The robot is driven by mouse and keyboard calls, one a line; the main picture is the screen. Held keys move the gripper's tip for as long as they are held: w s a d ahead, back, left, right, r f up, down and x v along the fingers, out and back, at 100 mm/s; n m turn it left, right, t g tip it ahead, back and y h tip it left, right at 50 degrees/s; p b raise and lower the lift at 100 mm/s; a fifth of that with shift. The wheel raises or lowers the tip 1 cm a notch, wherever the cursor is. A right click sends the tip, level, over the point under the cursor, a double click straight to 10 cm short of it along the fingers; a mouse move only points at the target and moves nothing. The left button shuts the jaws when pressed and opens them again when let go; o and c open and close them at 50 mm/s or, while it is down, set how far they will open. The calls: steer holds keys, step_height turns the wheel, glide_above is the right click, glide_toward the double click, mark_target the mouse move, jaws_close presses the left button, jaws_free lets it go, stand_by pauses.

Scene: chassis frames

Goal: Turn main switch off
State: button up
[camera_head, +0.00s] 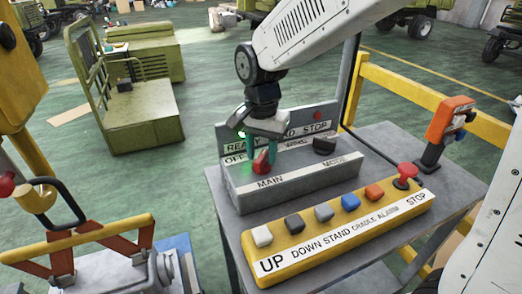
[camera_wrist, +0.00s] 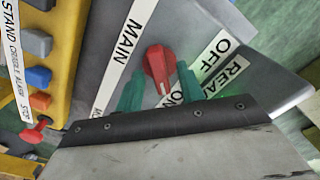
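The main switch is a red rotary knob (camera_head: 262,162) on the grey control box (camera_head: 300,185), above the word MAIN. In the wrist view the red knob (camera_wrist: 158,62) lies between OFF and MAIN lettering, with a partly hidden ON label below it. Its narrow end points down toward ON in that view. My gripper (camera_head: 262,156) is above the box with its two green fingers apart, one on each side of the knob. The fingers also show in the wrist view (camera_wrist: 160,86), with visible gaps to the knob. I cannot tell their exact depth beside it.
A black MODE knob (camera_head: 325,145) sits right of the main switch. A yellow button panel (camera_head: 345,235) with several buttons and a red stop button (camera_head: 406,172) lies in front. An orange handheld device (camera_head: 448,122) stands at the table's right. A yellow railing (camera_head: 400,90) runs behind.

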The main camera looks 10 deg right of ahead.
jaws_close()
steer(key=shift+n, duration=0.4)
steer(key=n, duration=0.3)
steer(key=shift+n, duration=0.3)
steer(key=n, duration=0.4)
steer(key=shift+n, duration=0.3)
steer(key=n, duration=0.4)
steer(key=shift+n, duration=2.5)
